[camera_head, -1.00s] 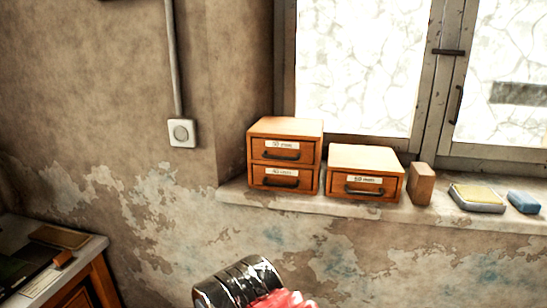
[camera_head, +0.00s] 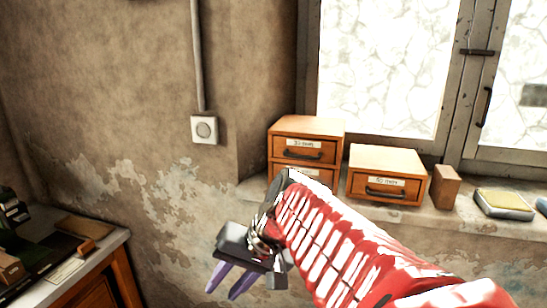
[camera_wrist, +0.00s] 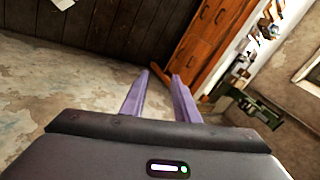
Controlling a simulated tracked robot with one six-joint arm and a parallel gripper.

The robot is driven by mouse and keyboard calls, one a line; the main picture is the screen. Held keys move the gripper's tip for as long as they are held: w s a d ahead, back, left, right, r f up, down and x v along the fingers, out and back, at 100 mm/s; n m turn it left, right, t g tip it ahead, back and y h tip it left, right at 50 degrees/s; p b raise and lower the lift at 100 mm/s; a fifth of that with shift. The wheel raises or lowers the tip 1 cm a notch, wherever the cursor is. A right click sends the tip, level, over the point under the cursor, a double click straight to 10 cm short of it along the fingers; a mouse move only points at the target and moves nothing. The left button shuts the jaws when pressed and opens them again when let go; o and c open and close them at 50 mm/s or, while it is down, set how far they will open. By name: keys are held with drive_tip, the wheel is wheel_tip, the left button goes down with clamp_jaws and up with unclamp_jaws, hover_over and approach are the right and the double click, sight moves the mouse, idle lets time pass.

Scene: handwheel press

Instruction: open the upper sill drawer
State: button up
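The upper sill drawer (camera_head: 303,150) is the top drawer of a two-drawer orange wooden cabinet at the left end of the window sill. It is closed, with a white label and a dark bar handle (camera_head: 302,155). The lower drawer (camera_head: 303,172) is partly hidden behind my arm. My gripper (camera_head: 222,283) is below and to the left of the cabinet, apart from it, with its two purple fingers pointing down. The fingers are spread and empty. In the wrist view my gripper (camera_wrist: 158,76) faces the floor and a wooden cupboard; the sill drawers are not seen there.
A single-drawer box (camera_head: 387,175), a wooden block (camera_head: 445,187) and a tin with a yellow top (camera_head: 502,203) stand along the sill (camera_head: 420,218). A workbench (camera_head: 75,275) with clutter is at the left. A wall switch (camera_head: 204,129) sits left of the window.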

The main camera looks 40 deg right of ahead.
drive_tip(key=w+d+r+m+t+y, duration=0.2)
drive_tip(key=w+d+r+m+t, duration=0.15)
drive_tip(key=w+d, duration=0.35)
drive_tip(key=m+t+h, duration=0.1)
drive_tip(key=m+t, duration=0.6)
drive_tip(key=t, duration=0.1)
approach(306, 158)
drive_tip(key=s, duration=0.2)
drive_tip(key=shift+s+d+r, duration=0.1)
drive_tip(key=shift+d+r, duration=0.05)
drive_tip(key=shift+d, duration=0.1)
drive_tip(key=x, duration=1.4)
drive_tip(key=shift+d, duration=0.1)
drive_tip(key=shift+c, duration=0.4)
clamp_jaws()
